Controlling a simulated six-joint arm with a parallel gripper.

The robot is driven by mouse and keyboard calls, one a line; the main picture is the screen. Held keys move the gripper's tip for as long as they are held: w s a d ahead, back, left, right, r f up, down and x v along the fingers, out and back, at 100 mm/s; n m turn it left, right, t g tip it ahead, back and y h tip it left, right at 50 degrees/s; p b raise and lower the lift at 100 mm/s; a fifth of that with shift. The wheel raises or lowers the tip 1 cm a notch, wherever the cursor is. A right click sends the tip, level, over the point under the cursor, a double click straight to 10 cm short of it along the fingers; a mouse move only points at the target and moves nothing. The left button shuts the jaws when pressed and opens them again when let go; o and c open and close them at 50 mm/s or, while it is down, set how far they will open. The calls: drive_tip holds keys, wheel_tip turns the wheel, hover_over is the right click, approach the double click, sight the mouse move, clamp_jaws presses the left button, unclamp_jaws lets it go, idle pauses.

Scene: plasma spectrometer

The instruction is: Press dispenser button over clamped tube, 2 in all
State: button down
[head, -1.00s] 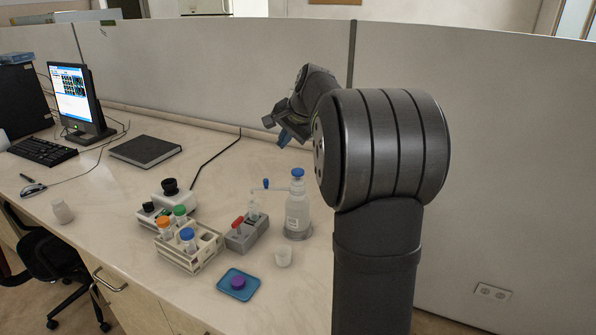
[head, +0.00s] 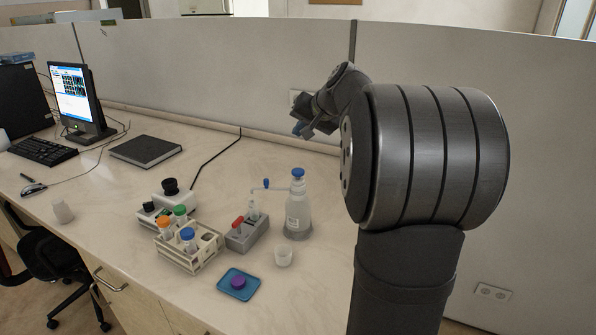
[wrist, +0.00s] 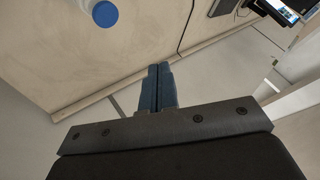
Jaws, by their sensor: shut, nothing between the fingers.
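The dispenser bottle (head: 298,215) stands upright on the bench, with a blue button (head: 298,173) on top and a thin arm reaching left. Under the arm's outlet, a clear tube (head: 254,213) stands in a grey clamp block (head: 247,236) with a red handle (head: 238,222). My gripper (head: 300,130) is up near the partition, above and behind the dispenser, touching nothing. In the wrist view, its blue fingers (wrist: 158,84) are shut together and empty. The blue button (wrist: 105,14) shows at the top left there, away from the fingertips.
A rack (head: 190,260) with capped tubes stands left of the clamp block. A small white cup (head: 284,256) and a blue tray (head: 225,283) with a purple cap (head: 238,283) lie in front. A black notebook (head: 145,151) lies farther back. The partition (head: 220,75) rises behind the bench.

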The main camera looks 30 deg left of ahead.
drive_tip(key=shift+f, duration=0.1)
approach(296, 170)
drive_tip(key=shift+w+a+f, duration=0.4)
drive_tip(key=shift+a+f, duration=0.05)
drive_tip(key=shift+a, duration=0.4)
drive_tip(key=shift+w+a+f, duration=0.4)
drive_tip(key=shift+a+f, duration=0.05)
drive_tip(key=shift+a, duration=0.35)
drive_tip(key=shift+w+a+f, duration=0.4)
drive_tip(key=shift+a, duration=0.45)
drive_tip(key=shift+f, duration=0.1)
drive_tip(key=shift+f, duration=0.35)
drive_tip(key=shift+f, duration=0.8)
idle(0.7)
idle(0.3)
drive_tip(key=shift+r, duration=1.25)
drive_tip(key=shift+r, duration=2.5)
